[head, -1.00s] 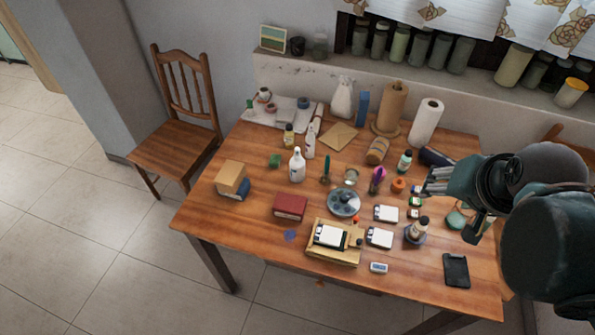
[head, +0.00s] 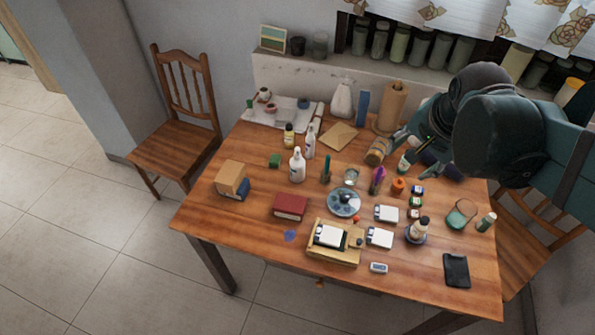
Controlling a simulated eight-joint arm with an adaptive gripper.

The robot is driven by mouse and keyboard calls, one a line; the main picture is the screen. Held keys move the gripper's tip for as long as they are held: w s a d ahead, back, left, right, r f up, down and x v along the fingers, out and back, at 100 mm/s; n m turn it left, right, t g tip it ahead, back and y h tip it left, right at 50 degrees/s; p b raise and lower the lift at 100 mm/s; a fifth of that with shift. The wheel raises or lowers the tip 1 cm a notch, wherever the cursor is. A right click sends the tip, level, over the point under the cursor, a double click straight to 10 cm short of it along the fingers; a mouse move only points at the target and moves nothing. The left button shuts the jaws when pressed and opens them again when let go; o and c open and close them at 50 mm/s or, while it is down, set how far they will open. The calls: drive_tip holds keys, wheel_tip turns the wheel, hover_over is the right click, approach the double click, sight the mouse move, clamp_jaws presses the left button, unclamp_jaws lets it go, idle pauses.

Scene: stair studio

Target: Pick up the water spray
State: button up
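No bottle is clearly marked out as the water spray. A white bottle with a narrow top (head: 297,166) stands upright left of the table's middle. A slimmer white bottle (head: 310,143) stands just behind it. A small green-and-white bottle (head: 404,163) is right of these, close under my gripper. Another small bottle (head: 486,222) is near the right edge. My gripper (head: 398,148) is over the back right of the table, beside a yellowish jar lying on its side (head: 377,151). My arm covers part of it, and I cannot make out its finger opening. I see nothing held.
The wooden table (head: 225,209) is crowded. A paper roll on a stand (head: 391,108) and a white vase-like container (head: 342,99) stand at the back. A round blue-grey dish (head: 343,203) and a wooden tray (head: 333,255) are nearer the front. The front left tabletop is mostly clear.

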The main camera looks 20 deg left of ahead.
drive_tip(key=w+a+f+m+g, duration=0.1)
drive_tip(key=w+a+f+m, duration=0.15)
drive_tip(key=w+a, duration=0.35)
drive_tip(key=m+g, duration=0.2)
drive_tip(key=m, duration=0.5)
hover_over(298, 148)
drive_tip(key=d, duration=0.9)
wheel_tip(298, 148, down, 10)
drive_tip(key=a+f+m, duration=0.1)
drive_tip(key=a+f, duration=0.2)
drive_tip(key=a, duration=0.1)
drive_tip(key=a+f+m+g+h, duration=0.1)
drive_tip(key=a+f+m, duration=0.1)
drive_tip(key=a+f, duration=0.2)
drive_tip(key=shift+s+a+f, duration=0.1)
drive_tip(key=shift+a+f, duration=0.05)
drive_tip(key=shift+f, duration=0.15)
drive_tip(key=shift+a+f, duration=0.4)
drive_tip(key=shift+f, duration=0.1)
drive_tip(key=shift+f+b, duration=0.5)
drive_tip(key=shift+f, duration=0.7)
drive_tip(key=shift+f, duration=0.1)
drive_tip(key=shift+f+b, duration=0.8)
drive_tip(key=shift+f, duration=1.75)
